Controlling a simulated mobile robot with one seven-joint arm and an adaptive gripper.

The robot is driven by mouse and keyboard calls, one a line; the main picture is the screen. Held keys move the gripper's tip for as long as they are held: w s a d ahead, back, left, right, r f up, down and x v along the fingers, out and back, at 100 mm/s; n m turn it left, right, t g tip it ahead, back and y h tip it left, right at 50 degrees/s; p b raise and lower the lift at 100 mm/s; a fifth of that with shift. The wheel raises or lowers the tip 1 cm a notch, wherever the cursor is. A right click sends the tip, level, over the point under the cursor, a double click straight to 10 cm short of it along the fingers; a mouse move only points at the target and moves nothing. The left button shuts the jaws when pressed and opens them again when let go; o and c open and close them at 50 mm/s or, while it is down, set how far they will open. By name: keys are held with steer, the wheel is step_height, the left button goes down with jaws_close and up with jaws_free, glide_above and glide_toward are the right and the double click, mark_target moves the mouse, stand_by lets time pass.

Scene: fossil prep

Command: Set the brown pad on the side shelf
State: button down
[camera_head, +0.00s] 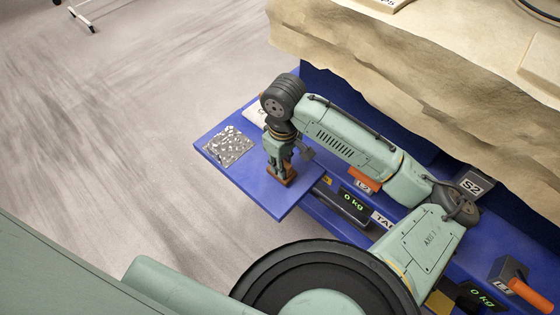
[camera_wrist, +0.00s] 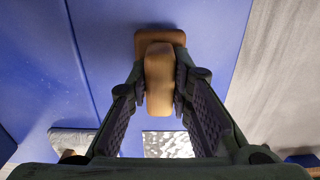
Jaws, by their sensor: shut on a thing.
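The brown pad (camera_head: 287,181) is a small block with a lighter tan grip on top. My gripper (camera_head: 281,160) is shut on it above the blue side shelf (camera_head: 262,190), near the shelf's right part. In the wrist view the pad (camera_wrist: 159,80) sits between the two fingers of my gripper (camera_wrist: 160,92), its darker base showing beyond the grip against blue surface (camera_wrist: 215,25). I cannot tell whether the base touches the shelf.
A silver crinkled square (camera_head: 229,147) lies on the shelf's left part. A pale item (camera_head: 256,115) is partly hidden behind my arm. Orange-handled tools (camera_head: 364,179) and a 0 kg display (camera_head: 355,203) are to the right. A rough tan rock block (camera_head: 400,60) rises behind.

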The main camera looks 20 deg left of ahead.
steer(key=shift+f, duration=0.65)
steer(key=shift+w, duration=0.1)
steer(key=shift+r, duration=0.2)
steer(key=shift+f, duration=0.1)
steer(key=c, duration=1.4)
jaws_free()
steer(key=shift+c, duration=0.2)
step_height(320, 180, up, 12)
